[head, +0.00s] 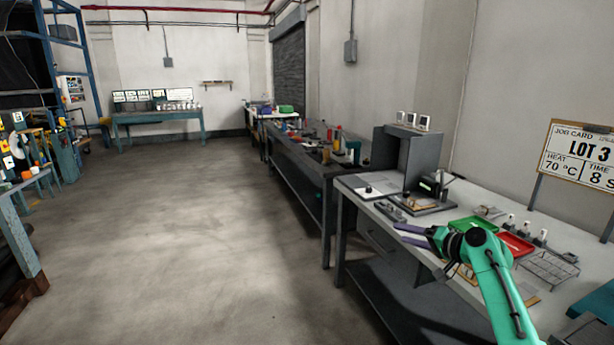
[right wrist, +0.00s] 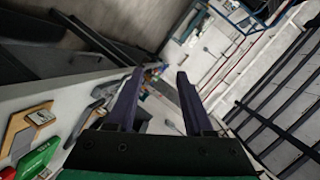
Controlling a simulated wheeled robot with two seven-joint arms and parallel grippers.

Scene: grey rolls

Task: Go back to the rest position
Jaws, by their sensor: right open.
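My right arm is green and reaches in from the lower right of the head view. Its gripper (head: 399,233) points left and is held over the front edge of the near workbench (head: 372,212). In the right wrist view the two dark fingers of the right gripper (right wrist: 160,76) stand apart with nothing between them. The view between the fingers looks out across the room. My left gripper does not show in either view.
On the near workbench are a green tray (head: 473,226), a red tray (head: 514,244), a wire rack (head: 549,267) and a grey press-like fixture (head: 430,197). A job card sign (head: 580,155) stands at the right. The floor (head: 200,240) to the left is clear.

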